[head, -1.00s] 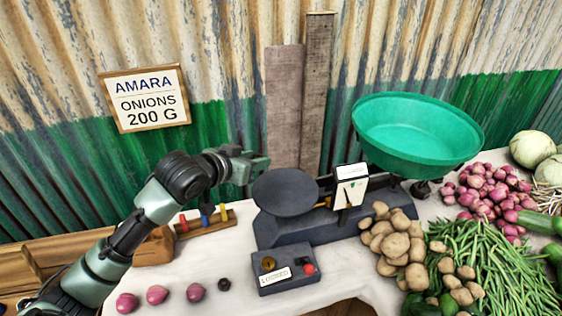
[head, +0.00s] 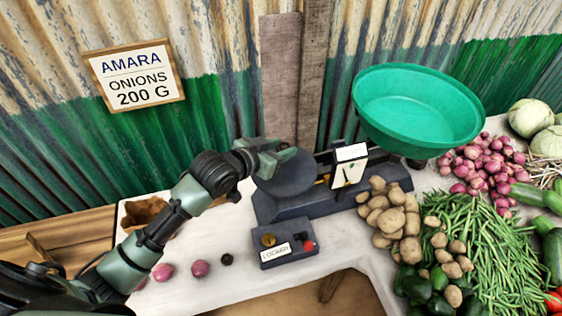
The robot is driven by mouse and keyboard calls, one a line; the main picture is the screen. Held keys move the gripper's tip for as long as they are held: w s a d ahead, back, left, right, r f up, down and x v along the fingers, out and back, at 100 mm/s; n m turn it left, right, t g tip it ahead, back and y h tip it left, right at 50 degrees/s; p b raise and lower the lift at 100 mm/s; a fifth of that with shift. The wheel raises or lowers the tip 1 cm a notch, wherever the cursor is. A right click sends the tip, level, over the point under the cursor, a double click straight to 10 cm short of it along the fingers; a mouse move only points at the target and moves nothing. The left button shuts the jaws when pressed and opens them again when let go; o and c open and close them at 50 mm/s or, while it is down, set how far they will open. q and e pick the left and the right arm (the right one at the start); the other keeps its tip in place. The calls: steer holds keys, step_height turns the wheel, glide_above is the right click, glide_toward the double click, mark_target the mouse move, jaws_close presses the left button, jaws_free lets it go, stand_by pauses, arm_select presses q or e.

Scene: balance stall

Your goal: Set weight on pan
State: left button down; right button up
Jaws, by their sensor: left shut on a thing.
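The balance scale (head: 300,202) stands on the white-clothed table. Its dark round weight pan (head: 287,182) is on the left and its big green bowl (head: 418,105) on the right. My left gripper (head: 280,160) is over the upper left part of the dark pan and covers some of it. It is shut on the weight, which its jaws hide. Whether the weight touches the pan cannot be told. My right gripper is not in view.
A dark box marked LOCKED (head: 290,247) with a red button stands before the scale. Onions (head: 200,269) and a small dark round thing (head: 226,259) lie left of it. Potatoes (head: 385,207) and green beans (head: 475,245) crowd the right. An AMARA sign (head: 134,75) hangs behind.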

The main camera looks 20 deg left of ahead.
mark_target(281, 171)
arm_select(q)
steer(key=shift+f, duration=0.85)
step_height(281, 171, down, 3)
steer(key=shift+f, duration=0.65)
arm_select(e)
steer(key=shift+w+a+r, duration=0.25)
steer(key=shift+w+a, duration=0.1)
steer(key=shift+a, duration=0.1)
arm_select(q)
steer(key=c, duration=0.9)
jaws_free()
steer(key=shift+f, duration=0.15)
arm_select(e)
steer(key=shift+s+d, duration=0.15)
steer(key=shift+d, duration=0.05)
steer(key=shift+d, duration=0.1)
arm_select(q)
steer(key=shift+b+v, duration=0.55)
steer(key=shift+v, duration=5.55)
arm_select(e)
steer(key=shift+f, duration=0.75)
